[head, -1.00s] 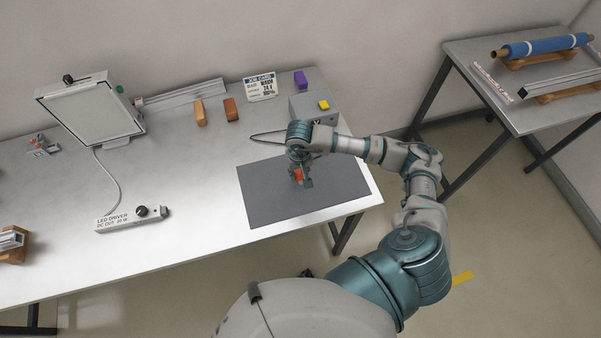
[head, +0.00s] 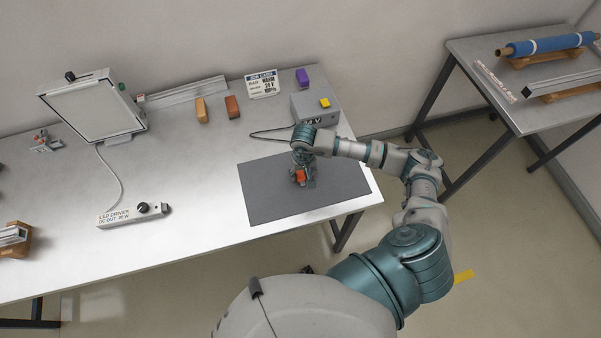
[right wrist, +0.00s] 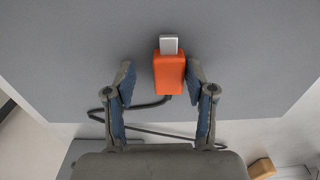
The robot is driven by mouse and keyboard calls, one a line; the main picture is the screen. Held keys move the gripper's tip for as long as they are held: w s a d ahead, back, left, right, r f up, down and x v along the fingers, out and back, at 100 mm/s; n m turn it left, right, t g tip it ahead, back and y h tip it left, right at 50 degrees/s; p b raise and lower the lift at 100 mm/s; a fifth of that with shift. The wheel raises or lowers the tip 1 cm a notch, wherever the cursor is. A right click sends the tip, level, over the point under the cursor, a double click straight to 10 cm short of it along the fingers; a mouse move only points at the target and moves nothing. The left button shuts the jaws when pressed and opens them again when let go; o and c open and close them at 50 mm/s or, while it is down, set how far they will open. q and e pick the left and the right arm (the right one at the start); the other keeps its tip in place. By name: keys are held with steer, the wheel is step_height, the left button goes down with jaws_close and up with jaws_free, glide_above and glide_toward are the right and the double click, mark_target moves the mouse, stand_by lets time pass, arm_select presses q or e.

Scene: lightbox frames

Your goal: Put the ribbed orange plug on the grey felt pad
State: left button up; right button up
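The ribbed orange plug (head: 301,175) lies on the grey felt pad (head: 265,200), near the pad's middle. In the right wrist view the plug (right wrist: 169,75) shows its orange body and pale metal end, with a dark cable trailing back. My right gripper (right wrist: 160,82) is open around the plug. The right finger is close beside or touching the plug; a clear gap shows between the plug and the left finger. In the head view my right gripper (head: 302,172) is low over the pad and partly covers the plug. My left gripper is not in view.
A grey box with a yellow button (head: 310,107) stands behind the pad. An LED driver (head: 130,214) and a framed light panel (head: 95,108) are to the left. Orange and brown blocks (head: 202,111) lie at the back. The table between pad and driver is clear.

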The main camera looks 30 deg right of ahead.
mark_target(302, 175)
steer(key=shift+d, duration=0.35)
steer(key=shift+a+r, duration=0.1)
steer(key=shift+r, duration=0.25)
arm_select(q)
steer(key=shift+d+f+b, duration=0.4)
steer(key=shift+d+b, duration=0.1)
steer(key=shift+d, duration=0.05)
arm_select(e)
step_height(302, 175, up, 12)
steer(key=shift+s+a+f, duration=0.15)
steer(key=shift+a, duration=0.1)
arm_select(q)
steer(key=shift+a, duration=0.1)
arm_select(e)
steer(key=shift+a, duration=0.15)
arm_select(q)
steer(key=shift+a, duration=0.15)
